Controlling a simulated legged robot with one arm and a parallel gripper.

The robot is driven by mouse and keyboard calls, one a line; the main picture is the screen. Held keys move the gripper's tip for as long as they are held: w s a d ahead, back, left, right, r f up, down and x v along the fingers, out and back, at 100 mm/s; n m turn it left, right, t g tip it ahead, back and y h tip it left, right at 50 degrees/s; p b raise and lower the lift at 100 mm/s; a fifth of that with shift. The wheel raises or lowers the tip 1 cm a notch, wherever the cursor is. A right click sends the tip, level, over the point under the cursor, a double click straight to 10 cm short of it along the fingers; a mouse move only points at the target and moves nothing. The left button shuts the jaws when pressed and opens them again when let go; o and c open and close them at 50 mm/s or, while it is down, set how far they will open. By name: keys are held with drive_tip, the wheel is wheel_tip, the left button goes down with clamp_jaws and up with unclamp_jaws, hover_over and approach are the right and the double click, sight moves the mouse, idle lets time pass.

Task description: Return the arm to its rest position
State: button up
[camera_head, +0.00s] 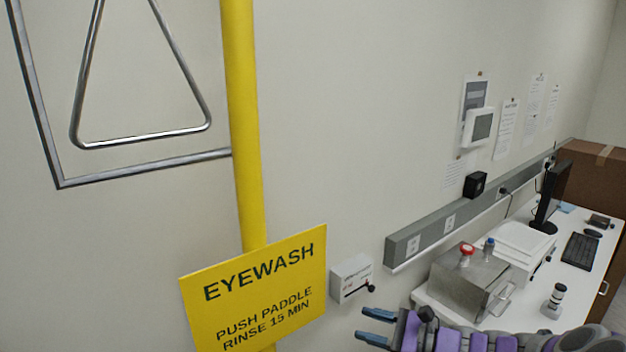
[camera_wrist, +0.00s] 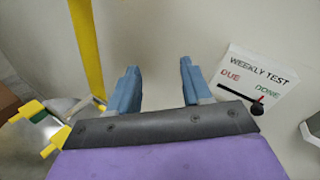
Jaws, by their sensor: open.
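My gripper (camera_head: 366,324) reaches in from the bottom right in the head view, purple and grey with blue fingers. Its fingers are apart and nothing is between them. In the wrist view my gripper (camera_wrist: 158,90) shows two blue fingers with bare wall between them. A white switch box (camera_head: 351,278) with a black-knobbed lever is on the wall just above and left of the fingers. In the wrist view the box (camera_wrist: 250,85) reads "WEEKLY TEST", "DUE" and "DONE", to the right of the fingers. Its lever knob is near "DONE". The gripper appears apart from the box.
A yellow eyewash sign (camera_head: 262,290) and yellow pole (camera_head: 241,130) stand left of my gripper. A triangular metal pull handle (camera_head: 140,138) hangs at upper left. At right, a white desk (camera_head: 590,282) holds a metal box (camera_head: 465,285), a monitor (camera_head: 550,200) and a keyboard (camera_head: 580,250).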

drive_tip(key=s+a+f+n+g+h+b, duration=0.1)
drive_tip(key=s+a+n+g+h+b, duration=0.1)
drive_tip(key=s+a+n+g, duration=0.6)
drive_tip(key=s+a+n+g+h+b, duration=0.2)
drive_tip(key=s+a+n, duration=0.25)
drive_tip(key=s, duration=0.75)
drive_tip(key=s+d+f+n+h+b, duration=0.2)
drive_tip(key=s+d+h, duration=0.3)
drive_tip(key=s, duration=0.4)
drive_tip(key=s+d+f+n+h+b, duration=0.3)
drive_tip(key=s+d+f+n+h, duration=0.1)
drive_tip(key=s+d+f+h, duration=0.1)
drive_tip(key=shift+s+d+f+n+t+h+b, duration=0.3)
drive_tip(key=shift+s+d+h, duration=0.65)
drive_tip(key=shift+s, duration=0.95)
drive_tip(key=shift+d+r+y, duration=0.1)
drive_tip(key=shift+d+y, duration=0.05)
drive_tip(key=shift+y, duration=0.1)
